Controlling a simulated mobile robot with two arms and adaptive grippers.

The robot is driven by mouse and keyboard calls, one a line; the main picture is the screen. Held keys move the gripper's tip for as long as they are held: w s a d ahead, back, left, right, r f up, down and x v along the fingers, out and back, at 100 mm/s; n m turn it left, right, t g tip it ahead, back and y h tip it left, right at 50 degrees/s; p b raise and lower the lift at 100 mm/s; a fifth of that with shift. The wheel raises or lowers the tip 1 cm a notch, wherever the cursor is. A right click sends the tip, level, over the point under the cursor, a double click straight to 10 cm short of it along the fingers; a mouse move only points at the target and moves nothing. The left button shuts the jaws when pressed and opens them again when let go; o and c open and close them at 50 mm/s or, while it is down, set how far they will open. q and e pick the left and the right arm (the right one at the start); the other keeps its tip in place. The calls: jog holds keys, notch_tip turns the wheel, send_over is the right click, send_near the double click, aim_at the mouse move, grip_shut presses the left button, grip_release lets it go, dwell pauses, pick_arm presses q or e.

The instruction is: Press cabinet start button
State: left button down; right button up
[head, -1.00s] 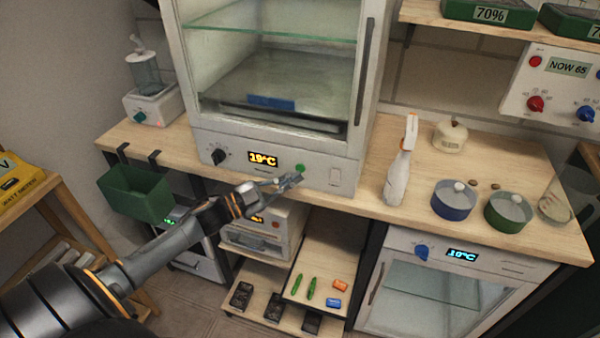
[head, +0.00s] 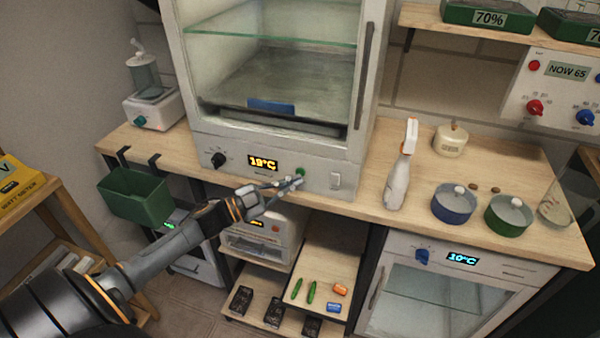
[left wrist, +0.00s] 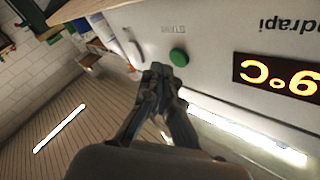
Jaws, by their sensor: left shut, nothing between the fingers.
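The glass-fronted cabinet (head: 225,152) stands on the wooden bench, its front panel showing a lit display (head: 262,163) reading about 19°C. The round green start button (head: 300,172) is to the right of the display. It also shows in the left wrist view (left wrist: 179,57), where the panel appears upside down. My left gripper (head: 297,183) is shut and empty, its tips just below the button in the head view. In the left wrist view the fingertips (left wrist: 158,70) are close beside the button; I cannot tell whether they touch it. My right gripper is not in view.
A white spray bottle (head: 400,170), a blue pot (head: 454,203) and a green pot (head: 508,215) stand on the bench (head: 420,195) to the right. A green bin (head: 136,196) hangs at the bench's left edge. A small shelf sits below the cabinet.

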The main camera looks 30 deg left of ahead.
pick_arm(q)
jog(key=shift+w, duration=0.1)
dwell(0.4)
jog(key=shift+w+a, duration=0.15)
jog(key=shift+w, duration=0.2)
jog(key=shift+w+b, duration=0.3)
jog(key=shift+w, duration=0.05)
dwell(0.5)
jog(key=shift+s, duration=0.15)
dwell(0.3)
jog(key=shift+s+p, duration=0.2)
jog(key=shift+p, duration=0.15)
jog(key=shift+s, duration=0.45)
jog(key=shift+p, duration=0.3)
